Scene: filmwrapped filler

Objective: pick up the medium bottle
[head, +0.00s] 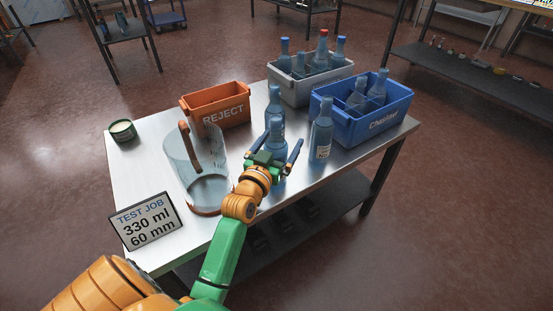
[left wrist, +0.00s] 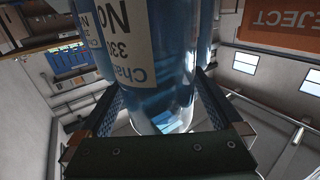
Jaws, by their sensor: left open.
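Three blue glass bottles stand on the metal table. One bottle (head: 277,133) stands between the fingers of my left gripper (head: 277,148), which is open around it. Whether the fingers touch the glass is unclear. A second bottle (head: 274,102) stands just behind it, and a third bottle (head: 321,132) with a white label stands to the right. Which one is medium is hard to tell by size alone. My right gripper is not in view.
An orange REJECT bin (head: 222,112), a grey crate (head: 296,94) with several bottles and a blue crate (head: 380,127) with bottles stand at the back. A clear guard with orange edges (head: 207,160) is left of my arm. A "330 ml 60 mm" sign (head: 146,220) is front left; a green tin (head: 122,131) is far left.

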